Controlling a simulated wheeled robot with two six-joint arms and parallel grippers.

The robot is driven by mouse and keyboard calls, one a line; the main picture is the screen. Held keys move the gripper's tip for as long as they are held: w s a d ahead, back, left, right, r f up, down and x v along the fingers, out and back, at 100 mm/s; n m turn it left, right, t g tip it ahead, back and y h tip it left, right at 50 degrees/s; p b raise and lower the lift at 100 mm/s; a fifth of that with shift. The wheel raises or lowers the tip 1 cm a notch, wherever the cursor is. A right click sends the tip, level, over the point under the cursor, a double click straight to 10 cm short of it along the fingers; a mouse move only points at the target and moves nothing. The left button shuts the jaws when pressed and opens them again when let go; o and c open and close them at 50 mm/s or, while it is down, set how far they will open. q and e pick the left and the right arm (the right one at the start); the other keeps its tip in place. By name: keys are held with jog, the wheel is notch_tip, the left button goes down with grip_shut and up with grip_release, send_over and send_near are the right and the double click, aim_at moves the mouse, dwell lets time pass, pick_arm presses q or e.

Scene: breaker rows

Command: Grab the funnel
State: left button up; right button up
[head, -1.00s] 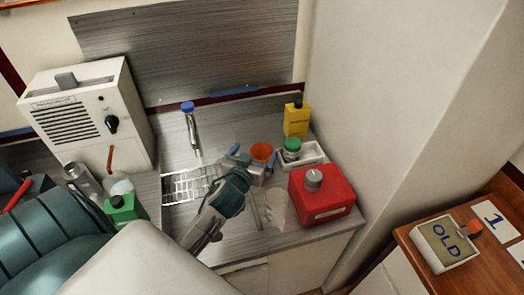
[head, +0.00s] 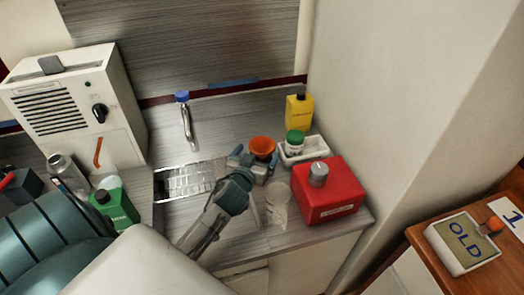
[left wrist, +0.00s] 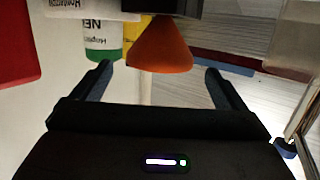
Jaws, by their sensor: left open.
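My right gripper is not in view.
A red canister (head: 335,195) and a clear beaker (head: 277,205) stand close to the gripper. A white tray (head: 313,150) holds a green-capped jar (head: 295,140); a yellow bottle (head: 299,112) is behind. A faucet (head: 187,120) and sink grate (head: 185,182) are at left.

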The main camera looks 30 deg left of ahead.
aim_at(266, 139)
pick_arm(q)
jog(key=p+x, duration=0.2)
jog(key=x, duration=0.2)
jog(key=shift+w+a, duration=0.1)
jog(key=shift+w, duration=0.2)
jog(key=shift+w+a+f, duration=0.1)
jog(key=shift+w+f, duration=0.05)
jog(key=shift+w, duration=0.25)
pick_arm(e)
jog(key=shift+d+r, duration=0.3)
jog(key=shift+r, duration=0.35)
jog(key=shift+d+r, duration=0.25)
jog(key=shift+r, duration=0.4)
pick_arm(q)
jog(key=c, duration=1.1)
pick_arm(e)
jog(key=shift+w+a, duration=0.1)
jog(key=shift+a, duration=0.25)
